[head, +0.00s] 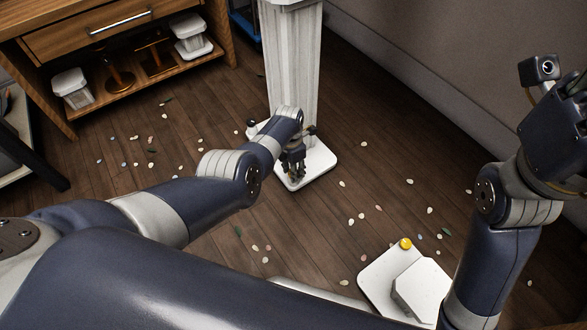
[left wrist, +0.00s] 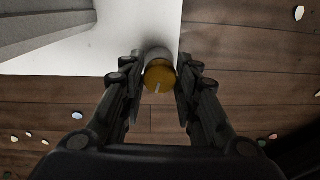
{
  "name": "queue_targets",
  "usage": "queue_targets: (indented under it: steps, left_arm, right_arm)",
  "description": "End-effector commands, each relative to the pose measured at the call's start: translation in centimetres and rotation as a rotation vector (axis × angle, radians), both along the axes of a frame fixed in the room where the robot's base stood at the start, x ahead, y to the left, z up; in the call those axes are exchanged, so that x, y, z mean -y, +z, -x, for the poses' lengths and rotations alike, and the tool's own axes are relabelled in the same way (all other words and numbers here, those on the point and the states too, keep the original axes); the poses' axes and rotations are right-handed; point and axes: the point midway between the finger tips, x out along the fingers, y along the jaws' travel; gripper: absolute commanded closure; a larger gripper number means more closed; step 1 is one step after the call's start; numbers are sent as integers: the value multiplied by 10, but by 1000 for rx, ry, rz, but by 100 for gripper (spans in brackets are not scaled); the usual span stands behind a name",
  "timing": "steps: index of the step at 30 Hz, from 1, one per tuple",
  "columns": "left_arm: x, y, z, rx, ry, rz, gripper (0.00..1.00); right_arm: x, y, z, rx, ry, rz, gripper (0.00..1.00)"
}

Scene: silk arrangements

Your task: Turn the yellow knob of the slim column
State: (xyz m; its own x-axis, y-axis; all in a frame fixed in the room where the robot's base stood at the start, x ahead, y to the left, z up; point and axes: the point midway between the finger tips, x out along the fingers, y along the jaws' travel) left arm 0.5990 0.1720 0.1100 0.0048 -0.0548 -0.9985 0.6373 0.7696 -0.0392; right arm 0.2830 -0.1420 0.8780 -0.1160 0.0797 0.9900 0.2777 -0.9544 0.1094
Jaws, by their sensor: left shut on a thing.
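The slim column (head: 292,75), pale and fluted, stands on a white base plate (head: 318,172) in the upper middle of the head view. Its base also shows in the left wrist view (left wrist: 130,50). The yellow knob (left wrist: 160,75), with a pale line on its face, sits at the base's edge in the left wrist view. My left gripper (head: 295,176) reaches down over the base, hiding the knob in the head view. Its fingers (left wrist: 159,88) are shut on the knob, one on each side. My right gripper (head: 560,125) is raised at the far right, its fingertips not clearly visible.
A second white base with a low block (head: 422,290) and another yellow knob (head: 405,243) is at the lower right. A wooden cabinet (head: 75,45) stands at the upper left. Small petals are scattered on the floor. A wall (head: 440,60) runs along the right.

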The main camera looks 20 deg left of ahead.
Motion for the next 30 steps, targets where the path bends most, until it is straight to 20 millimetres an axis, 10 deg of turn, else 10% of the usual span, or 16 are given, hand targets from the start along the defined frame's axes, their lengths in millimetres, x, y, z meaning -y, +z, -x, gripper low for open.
queue_targets:
  steps: [30]
  left_arm:
    - [-1, 2, -4, -9, 579, -14, 95]
  right_arm:
    - [-1, 3, 3, 20, -2, 3, 60]
